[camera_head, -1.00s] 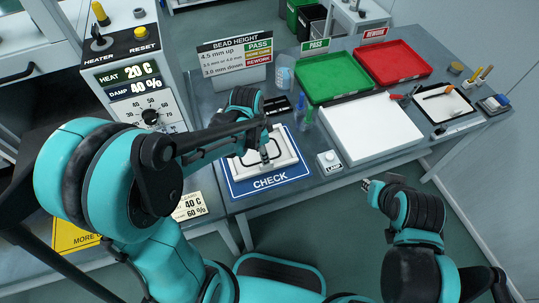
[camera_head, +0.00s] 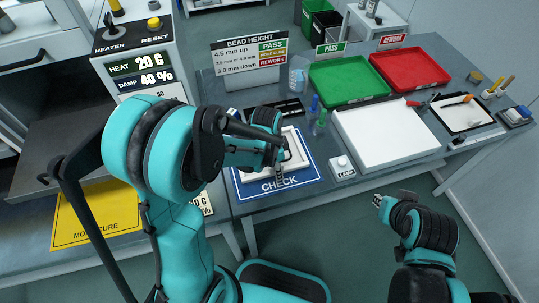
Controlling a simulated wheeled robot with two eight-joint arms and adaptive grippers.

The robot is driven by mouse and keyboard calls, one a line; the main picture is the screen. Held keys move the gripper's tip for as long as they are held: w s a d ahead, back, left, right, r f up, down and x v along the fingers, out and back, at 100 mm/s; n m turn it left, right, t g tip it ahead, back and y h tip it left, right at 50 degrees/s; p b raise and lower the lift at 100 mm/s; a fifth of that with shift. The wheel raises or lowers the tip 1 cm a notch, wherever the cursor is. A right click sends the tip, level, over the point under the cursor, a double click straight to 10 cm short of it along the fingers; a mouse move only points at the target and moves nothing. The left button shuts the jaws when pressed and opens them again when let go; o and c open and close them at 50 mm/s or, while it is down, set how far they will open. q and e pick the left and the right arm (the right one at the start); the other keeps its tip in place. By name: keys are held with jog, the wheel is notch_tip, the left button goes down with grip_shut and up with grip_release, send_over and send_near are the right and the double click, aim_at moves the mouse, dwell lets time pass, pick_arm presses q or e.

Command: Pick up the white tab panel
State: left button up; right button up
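The white tab panel (camera_head: 295,158) lies on the blue CHECK mat (camera_head: 261,193), at the middle of the workbench. My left gripper (camera_head: 282,172) is over the panel's middle, with its fingers pointing down. The gripper and forearm hide much of the panel's left side. I cannot tell whether the fingers touch the panel or whether they are open or shut. My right gripper (camera_head: 379,202) is in front of the bench edge, away from the panel, and its fingers are too small to judge.
A lamp button box (camera_head: 342,170) and a large white board (camera_head: 385,133) stand right of the mat. Green (camera_head: 348,77) and red (camera_head: 410,65) trays lie behind. A bead height sign (camera_head: 250,61) stands at the back. The heater cabinet (camera_head: 140,60) is at left.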

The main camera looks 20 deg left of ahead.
pick_arm(q)
grip_shut()
